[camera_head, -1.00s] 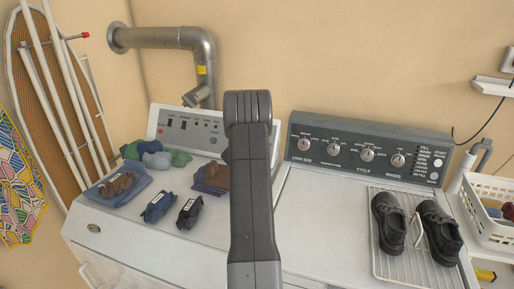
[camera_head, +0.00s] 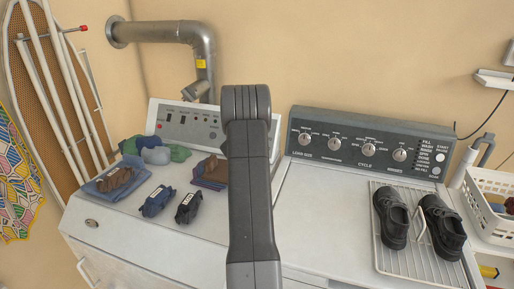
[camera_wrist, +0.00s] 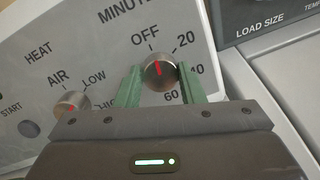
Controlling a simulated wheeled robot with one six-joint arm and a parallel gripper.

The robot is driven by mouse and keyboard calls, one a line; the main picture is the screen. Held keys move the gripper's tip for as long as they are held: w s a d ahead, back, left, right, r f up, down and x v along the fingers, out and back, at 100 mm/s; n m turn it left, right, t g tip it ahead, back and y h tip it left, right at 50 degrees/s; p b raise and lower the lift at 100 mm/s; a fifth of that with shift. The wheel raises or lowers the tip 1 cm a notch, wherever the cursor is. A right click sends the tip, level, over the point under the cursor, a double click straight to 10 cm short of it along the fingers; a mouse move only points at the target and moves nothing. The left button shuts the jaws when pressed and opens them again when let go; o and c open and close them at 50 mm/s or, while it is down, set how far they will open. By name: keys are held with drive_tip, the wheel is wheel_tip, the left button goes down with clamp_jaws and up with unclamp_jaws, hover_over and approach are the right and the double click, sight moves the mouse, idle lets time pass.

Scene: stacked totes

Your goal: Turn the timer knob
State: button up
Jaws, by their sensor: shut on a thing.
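The timer knob (camera_wrist: 159,72) is a round metal knob with a red pointer line, on the dryer's pale panel (camera_wrist: 100,62) in the wrist view. Its dial is marked MINUTES, OFF, 20, 40 and 60. The red line points up, near OFF. The green fingers of my gripper (camera_wrist: 159,84) are shut on the knob, one on each side. In the head view my arm hides the knob and my gripper. The dryer's panel (camera_head: 184,122) shows left of my arm.
A second knob (camera_wrist: 72,104) marked AIR, LOW sits left of the timer knob. Folded clothes (camera_head: 117,182) and dark bundles lie on the dryer top. The washer (camera_head: 335,215) at right carries black shoes (camera_head: 440,225) on a wire rack (camera_head: 405,262).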

drive_tip(key=m+b, duration=0.1)
drive_tip(key=b, duration=0.1)
drive_tip(key=m+b, duration=0.3)
drive_tip(key=b, duration=0.1)
drive_tip(key=shift+f+g, duration=0.25)
drive_tip(key=shift+g, duration=0.05)
drive_tip(key=m+g+b, duration=0.1)
drive_tip(key=m+b, duration=0.5)
drive_tip(key=m, duration=0.1)
drive_tip(key=shift+r, duration=0.15)
drive_tip(key=m+b, duration=0.4)
drive_tip(key=m, duration=0.2)
drive_tip(key=shift+g, duration=0.4)
drive_tip(key=m+y+b, duration=0.1)
drive_tip(key=m+b, duration=0.2)
drive_tip(key=m, duration=0.2)
drive_tip(key=shift+d+r, duration=0.1)
drive_tip(key=shift+r, duration=0.05)
drive_tip(key=shift+m, duration=0.3)
drive_tip(key=o, duration=1)
drive_tip(key=shift+r, duration=0.15)
